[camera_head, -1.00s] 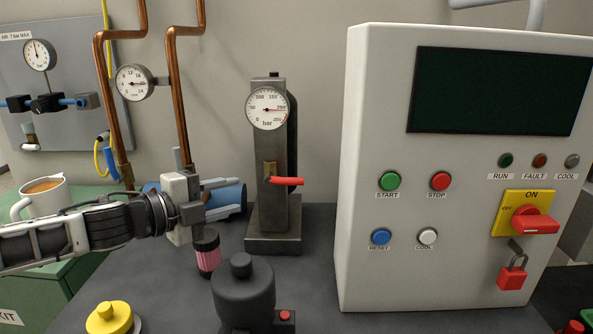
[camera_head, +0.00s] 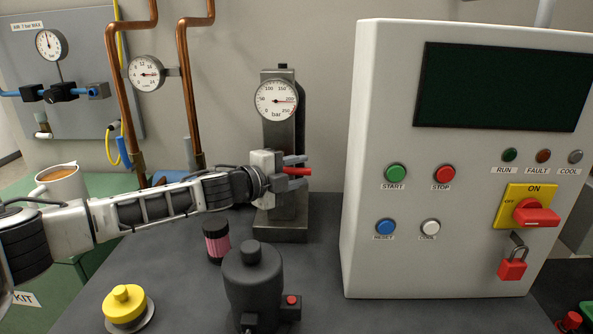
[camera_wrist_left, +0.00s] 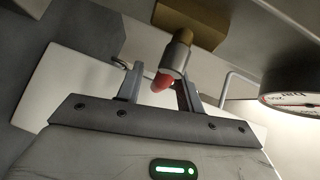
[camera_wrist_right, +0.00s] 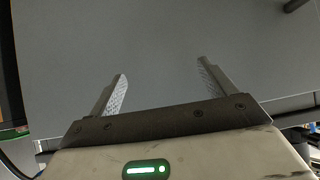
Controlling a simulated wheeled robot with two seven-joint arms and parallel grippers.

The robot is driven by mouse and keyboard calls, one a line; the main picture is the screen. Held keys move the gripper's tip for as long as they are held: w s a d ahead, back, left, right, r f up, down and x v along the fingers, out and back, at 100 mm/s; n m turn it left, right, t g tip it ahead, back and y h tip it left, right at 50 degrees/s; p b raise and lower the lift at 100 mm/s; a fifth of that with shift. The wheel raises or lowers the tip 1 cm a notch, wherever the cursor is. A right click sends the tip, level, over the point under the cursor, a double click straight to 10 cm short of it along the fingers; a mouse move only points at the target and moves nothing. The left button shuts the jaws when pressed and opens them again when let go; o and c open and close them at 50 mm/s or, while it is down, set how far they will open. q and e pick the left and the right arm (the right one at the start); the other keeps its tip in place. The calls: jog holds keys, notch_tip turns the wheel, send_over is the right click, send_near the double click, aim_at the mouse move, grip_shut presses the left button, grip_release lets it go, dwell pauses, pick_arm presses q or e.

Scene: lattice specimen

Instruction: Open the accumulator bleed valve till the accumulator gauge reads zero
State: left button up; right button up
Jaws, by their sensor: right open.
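The accumulator is a dark grey upright block (camera_head: 280,146) on a base. Its round gauge (camera_head: 276,100) has the needle toward the right, near the 200 mark. The bleed valve's red lever (camera_head: 297,171) sticks out to the right below the gauge. My left gripper (camera_head: 291,178) is at the lever, partly covering the valve. In the left wrist view the red-tipped lever (camera_wrist_left: 163,82) lies between the two spread fingers, nearer the right one, beneath a brass valve body (camera_wrist_left: 188,24). My right gripper (camera_wrist_right: 163,88) is open and empty before a plain grey surface.
A white control cabinet (camera_head: 440,270) stands close on the right. A black cylinder (camera_head: 252,285), a black-and-pink jar (camera_head: 217,240) and a yellow knob (camera_head: 125,304) are in front. Copper pipes (camera_head: 187,90) and a mug (camera_head: 61,185) are at the left.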

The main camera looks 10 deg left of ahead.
pick_arm(q)
grip_shut()
pick_arm(e)
jog(key=shift+f, duration=0.1)
jog(key=shift+f, duration=0.1)
